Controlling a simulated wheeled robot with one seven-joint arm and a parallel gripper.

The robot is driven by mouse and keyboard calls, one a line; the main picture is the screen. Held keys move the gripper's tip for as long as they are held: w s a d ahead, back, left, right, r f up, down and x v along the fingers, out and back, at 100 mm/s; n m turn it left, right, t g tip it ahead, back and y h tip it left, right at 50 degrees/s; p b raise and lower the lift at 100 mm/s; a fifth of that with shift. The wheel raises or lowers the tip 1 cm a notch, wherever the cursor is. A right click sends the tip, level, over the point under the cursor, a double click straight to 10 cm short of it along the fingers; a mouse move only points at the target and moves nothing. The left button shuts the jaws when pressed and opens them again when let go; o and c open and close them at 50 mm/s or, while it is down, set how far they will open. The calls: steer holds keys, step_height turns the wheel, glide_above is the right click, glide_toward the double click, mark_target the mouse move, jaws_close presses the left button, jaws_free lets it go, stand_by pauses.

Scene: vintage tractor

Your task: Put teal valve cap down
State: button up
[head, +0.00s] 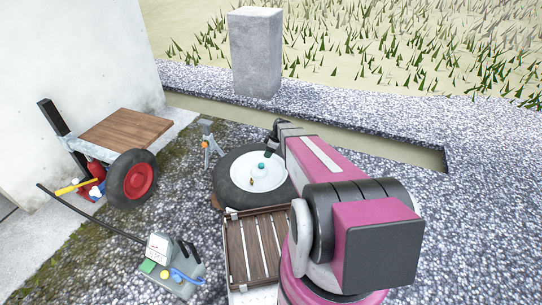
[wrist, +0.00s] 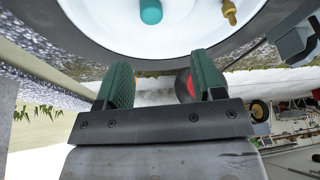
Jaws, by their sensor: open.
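The teal valve cap (wrist: 151,11) stands on the white wheel disc (wrist: 95,14) at the top of the wrist view, cut off by the frame edge. It also shows as a small teal spot (head: 261,167) on the wheel in the head view. My gripper (wrist: 161,65) is open, its two green fingers apart with nothing between them. The cap is apart from the fingers, beyond their tips. In the head view my gripper (head: 269,153) is at the far edge of the disc, just behind the cap.
A brass valve (wrist: 229,12) stands on the disc right of the cap; it also shows in the head view (head: 251,183). A slatted wooden crate (head: 235,250) is in front of the tyre (head: 229,193). A hand cart with a red wheel (head: 138,181) stands left. Gravel surrounds them.

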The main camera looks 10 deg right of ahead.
steer(key=s+a+r+m+h, duration=0.1)
steer(key=s+r+m+h, duration=0.1)
steer(key=s+r+m, duration=0.4)
steer(key=s+a+r+m+g+h, duration=0.1)
steer(key=s+r+m+h, duration=0.1)
steer(key=s+r+m, duration=0.5)
steer(key=s+r, duration=0.5)
steer(key=s, duration=0.6)
steer(key=shift+s+r+m, duration=0.3)
steer(key=shift+r, duration=0.05)
